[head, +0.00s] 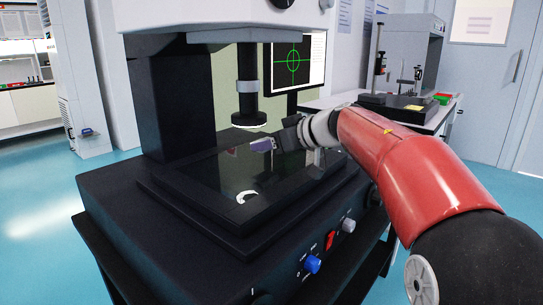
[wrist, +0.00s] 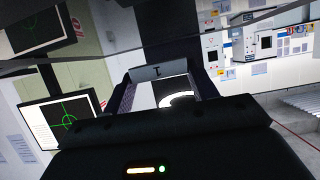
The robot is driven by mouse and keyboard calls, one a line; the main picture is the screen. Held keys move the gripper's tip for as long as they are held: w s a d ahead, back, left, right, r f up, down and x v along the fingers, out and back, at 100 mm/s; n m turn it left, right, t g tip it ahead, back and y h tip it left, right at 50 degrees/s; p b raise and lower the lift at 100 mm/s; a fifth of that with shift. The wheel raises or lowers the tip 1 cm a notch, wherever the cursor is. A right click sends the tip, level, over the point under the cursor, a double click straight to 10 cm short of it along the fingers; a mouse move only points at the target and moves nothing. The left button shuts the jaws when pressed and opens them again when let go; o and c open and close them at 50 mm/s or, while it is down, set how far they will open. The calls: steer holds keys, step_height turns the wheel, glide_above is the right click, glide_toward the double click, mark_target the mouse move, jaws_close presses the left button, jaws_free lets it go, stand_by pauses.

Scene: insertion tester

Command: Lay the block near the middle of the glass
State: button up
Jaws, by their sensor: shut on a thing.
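The block (wrist: 158,72) is a grey bar with a dark I-shaped mark, spanning between my fingertips in the wrist view. My gripper (head: 268,146) is shut on it, reaching in from the right over the stage; its finger pads look purple. In the head view the block is small and hard to tell from the fingers. The dark glass (head: 208,172) lies flat in the black stage frame, below my gripper. The block appears held above it, but the exact gap cannot be told.
The lens column (head: 246,85) hangs over the glass, just left of and behind my gripper. A bright white arc (head: 247,197) shows on the front of the glass. A monitor with a green crosshair (head: 294,62) stands behind. Knobs (head: 313,264) line the machine's front.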

mark_target(272, 165)
steer(key=shift+f+b, duration=0.85)
steer(key=shift+f, duration=0.85)
steer(key=shift+f, duration=0.15)
steer(key=o, duration=1.1)
steer(key=p+v, duration=0.1)
steer(key=v, duration=1.1)
